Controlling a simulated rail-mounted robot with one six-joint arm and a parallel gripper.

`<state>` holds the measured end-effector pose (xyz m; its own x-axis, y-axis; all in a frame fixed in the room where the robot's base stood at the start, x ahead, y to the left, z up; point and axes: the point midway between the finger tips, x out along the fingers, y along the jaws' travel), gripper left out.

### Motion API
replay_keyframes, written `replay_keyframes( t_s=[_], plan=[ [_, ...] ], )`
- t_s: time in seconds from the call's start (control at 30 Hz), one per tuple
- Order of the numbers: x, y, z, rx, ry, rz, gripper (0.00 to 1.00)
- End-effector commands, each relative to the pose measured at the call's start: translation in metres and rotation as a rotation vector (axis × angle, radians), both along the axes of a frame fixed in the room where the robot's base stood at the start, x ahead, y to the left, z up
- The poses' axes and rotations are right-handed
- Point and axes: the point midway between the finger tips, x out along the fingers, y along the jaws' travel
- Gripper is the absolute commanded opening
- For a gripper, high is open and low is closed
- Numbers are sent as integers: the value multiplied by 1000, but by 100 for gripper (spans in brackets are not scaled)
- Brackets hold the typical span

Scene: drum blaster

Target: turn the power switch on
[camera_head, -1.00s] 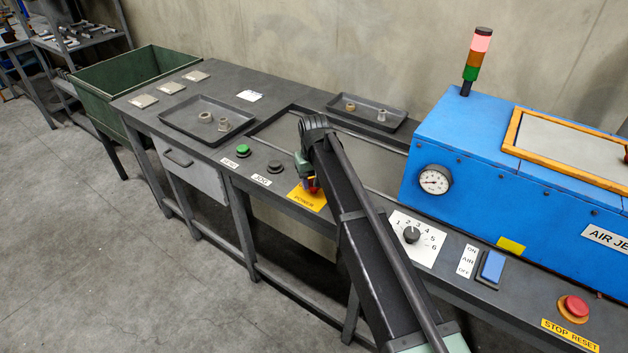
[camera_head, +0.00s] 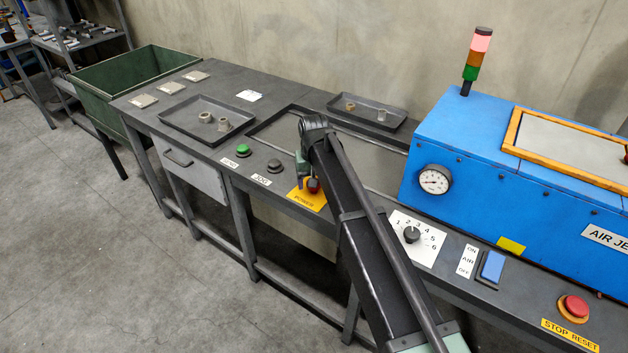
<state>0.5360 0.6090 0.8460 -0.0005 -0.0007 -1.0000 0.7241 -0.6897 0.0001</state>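The power switch (camera_head: 313,186) is a red knob on a yellow plate (camera_head: 305,199) marked POWER, at the front edge of the grey bench. My gripper (camera_head: 305,180) is right at the switch, just to its left and above it in the picture. My dark arm comes up from the lower right and hides part of the plate and of the gripper. The fingers are small and partly hidden, so I cannot tell whether they are open, or whether they touch the knob. The knob's exact setting is too small to read.
Left of the plate are a green button (camera_head: 242,150) and a black button (camera_head: 274,165). Right of my arm are a numbered dial (camera_head: 411,235), a blue air switch (camera_head: 492,266) and a red stop button (camera_head: 574,308). The blue machine (camera_head: 450,150) stands behind them.

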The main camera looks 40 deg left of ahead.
Motion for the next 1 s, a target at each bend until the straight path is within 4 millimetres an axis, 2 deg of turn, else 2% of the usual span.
replay_keyframes(
  t_s=[0.27,0.37,0.47,0.7,0.8,0.9,1.0],
  plan=[
    [0,0,1,1,-1,1,71],
    [0,0,10,1,-1,1,71],
    [0,0,27,1,-1,1,71],
    [0,0,87,0,0,1,71],
    [0,0,105,0,0,0,71],
    [0,0,111,0,0,0,71],
    [0,0,110,0,0,0,71]
  ],
)
